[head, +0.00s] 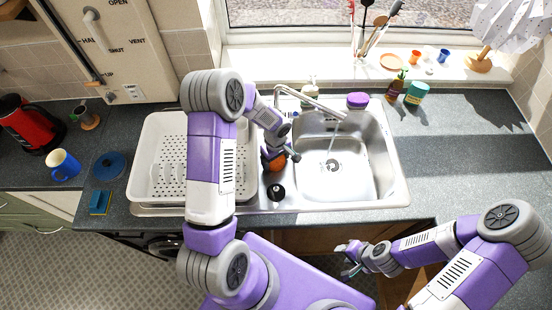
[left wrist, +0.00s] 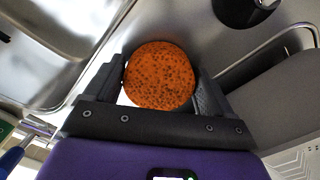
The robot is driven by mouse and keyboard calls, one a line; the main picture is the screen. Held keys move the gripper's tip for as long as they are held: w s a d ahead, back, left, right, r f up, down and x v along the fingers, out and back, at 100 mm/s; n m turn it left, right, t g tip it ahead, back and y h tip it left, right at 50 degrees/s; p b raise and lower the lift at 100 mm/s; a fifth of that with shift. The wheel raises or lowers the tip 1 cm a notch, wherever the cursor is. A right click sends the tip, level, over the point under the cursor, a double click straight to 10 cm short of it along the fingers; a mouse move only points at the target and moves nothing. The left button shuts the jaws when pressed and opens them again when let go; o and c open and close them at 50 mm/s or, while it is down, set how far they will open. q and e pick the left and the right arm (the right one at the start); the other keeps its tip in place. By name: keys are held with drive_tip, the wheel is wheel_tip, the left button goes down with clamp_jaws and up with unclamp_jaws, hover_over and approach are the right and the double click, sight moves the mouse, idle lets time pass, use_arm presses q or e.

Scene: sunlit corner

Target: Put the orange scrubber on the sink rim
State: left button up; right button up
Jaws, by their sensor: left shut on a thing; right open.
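The round, speckled orange scrubber (head: 274,164) is over the steel strip between the sink basin (head: 352,180) and the white dish rack. My left gripper (head: 277,157) is shut on it, and its fingers hide part of it in the head view. In the left wrist view the scrubber (left wrist: 158,77) sits between the two dark fingers (left wrist: 162,88). The steel sink rim (head: 330,207) runs around the basin. I cannot tell whether the scrubber touches the steel. My right gripper (head: 350,258) is open and empty, in front of the counter.
A black round item (head: 276,192) stands on the steel near the scrubber; it also shows in the wrist view (left wrist: 245,9). The tap (head: 312,101) arches behind, with water running. The white rack (head: 158,150) is left. A purple-topped item (head: 357,100) sits on the back rim.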

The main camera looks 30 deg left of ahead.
use_arm(q)
drive_tip(key=shift+f+b, duration=0.15)
drive_tip(key=shift+b, duration=0.15)
drive_tip(key=o, duration=0.8)
wheel_tip(320, 180, up, 12)
drive_tip(key=shift+r+p, duration=0.25)
drive_tip(key=shift+p, duration=0.05)
drive_tip(key=shift+s, duration=0.1)
